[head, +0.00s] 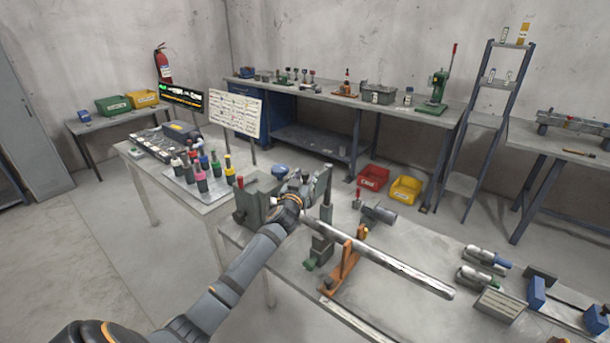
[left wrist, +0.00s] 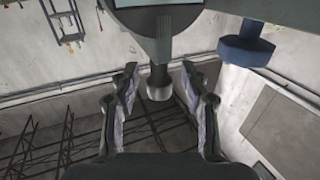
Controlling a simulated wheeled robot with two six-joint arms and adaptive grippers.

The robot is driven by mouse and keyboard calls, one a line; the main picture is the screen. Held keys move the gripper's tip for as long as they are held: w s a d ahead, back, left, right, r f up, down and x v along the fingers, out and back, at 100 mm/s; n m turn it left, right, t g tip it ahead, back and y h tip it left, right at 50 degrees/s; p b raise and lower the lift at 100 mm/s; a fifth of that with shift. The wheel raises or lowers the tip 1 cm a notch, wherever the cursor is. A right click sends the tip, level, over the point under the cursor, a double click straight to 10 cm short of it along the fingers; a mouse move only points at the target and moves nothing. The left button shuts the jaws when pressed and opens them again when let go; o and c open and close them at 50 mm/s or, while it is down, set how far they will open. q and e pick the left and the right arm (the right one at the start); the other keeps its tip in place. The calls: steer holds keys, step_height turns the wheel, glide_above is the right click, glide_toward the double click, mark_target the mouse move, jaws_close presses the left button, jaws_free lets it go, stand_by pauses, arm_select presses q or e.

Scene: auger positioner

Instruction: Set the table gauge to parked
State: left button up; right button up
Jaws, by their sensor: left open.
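In the left wrist view a dark grey rounded body (left wrist: 155,22), apparently the table gauge, has a short stem with a metal tip (left wrist: 159,84) pointing down. The tip shows between the spread fingers of my left gripper (left wrist: 160,95), with space on both sides. In the head view my left gripper (head: 311,184) is above the near table, by the left end of a long shiny rod (head: 380,256) and a dark upright post (head: 327,196). The gauge's face and setting cannot be read.
A grey machine block (head: 255,200) stands left of my gripper. An orange stand (head: 345,265) carries the rod. Metal cylinders (head: 485,258) and blue blocks (head: 537,292) lie at right. Coloured bottles (head: 200,175) stand on the left table.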

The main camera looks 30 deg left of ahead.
arm_select(q)
steer(key=c, duration=0.9)
jaws_close()
steer(key=shift+f, duration=0.1)
